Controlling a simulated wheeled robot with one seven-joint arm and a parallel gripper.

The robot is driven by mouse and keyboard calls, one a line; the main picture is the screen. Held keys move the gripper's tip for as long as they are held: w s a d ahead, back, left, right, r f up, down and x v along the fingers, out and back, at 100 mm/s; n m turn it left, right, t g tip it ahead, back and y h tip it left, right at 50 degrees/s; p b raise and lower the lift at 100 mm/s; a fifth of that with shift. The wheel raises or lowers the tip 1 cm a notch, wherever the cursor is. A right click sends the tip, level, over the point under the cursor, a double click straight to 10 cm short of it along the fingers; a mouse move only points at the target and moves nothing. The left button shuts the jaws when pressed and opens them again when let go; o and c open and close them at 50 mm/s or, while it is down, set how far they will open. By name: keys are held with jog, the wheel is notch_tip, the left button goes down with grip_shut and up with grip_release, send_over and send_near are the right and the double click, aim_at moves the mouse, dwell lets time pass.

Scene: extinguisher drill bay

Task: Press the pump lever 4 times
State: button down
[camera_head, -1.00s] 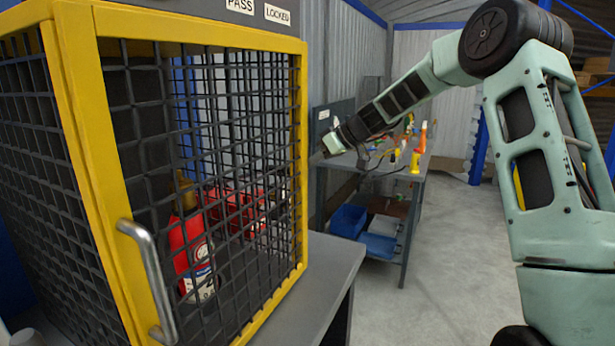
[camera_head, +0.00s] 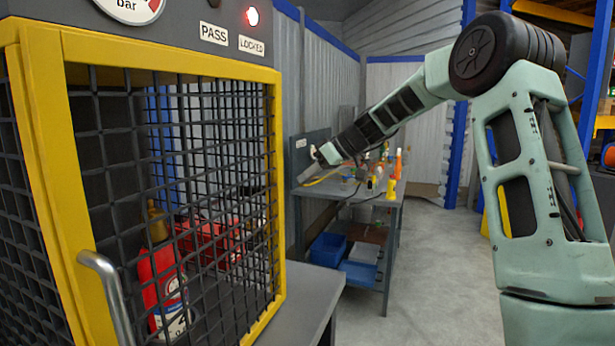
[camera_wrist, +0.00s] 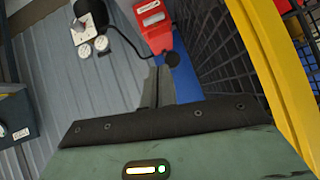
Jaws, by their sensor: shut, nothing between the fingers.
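In the wrist view, a red box-like unit (camera_wrist: 152,24) with a pale label stands at the top middle. A round black knob (camera_wrist: 171,59) shows at its lower end; I take this for the pump lever's end, but the lever's shape is not clear. My gripper (camera_wrist: 164,84) has its grey fingers together and empty, pointing towards the unit just below the knob in the picture. I cannot tell whether they touch it. In the head view my arm reaches left past the cage's far side.
A yellow-framed mesh cage (camera_head: 262,325) holds a red extinguisher (camera_head: 162,285). Above it are a pressure gauge (camera_head: 130,5), a lit red lamp (camera_head: 252,16), and PASS and LOCKED signs. A cluttered workbench (camera_head: 385,215) stands beyond. The floor (camera_head: 430,270) at right is clear.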

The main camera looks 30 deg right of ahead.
jog(key=shift+r, duration=0.1)
jog(key=w+a+r+g+p, duration=0.1)
jog(key=r+p, duration=0.4)
jog(key=p, duration=0.5)
jog(key=w+a+r+g+h+p, duration=0.1)
jog(key=w+r+p, duration=0.3)
jog(key=p, duration=0.7)
notch_tip(320, 180, up, 2)
jog(key=shift+w+a+r, duration=0.15)
jog(key=shift+w+a, duration=0.05)
jog(key=shift+a, duration=0.55)
jog(key=p+x, duration=0.5)
jog(key=x, duration=0.5)
jog(key=shift+d, duration=0.1)
jog(key=f+p, duration=0.2)
jog(key=shift+s+f, duration=0.3)
jog(key=shift+s, duration=0.05)
jog(key=shift+s+f, duration=0.15)
jog(key=shift+f, duration=0.7)
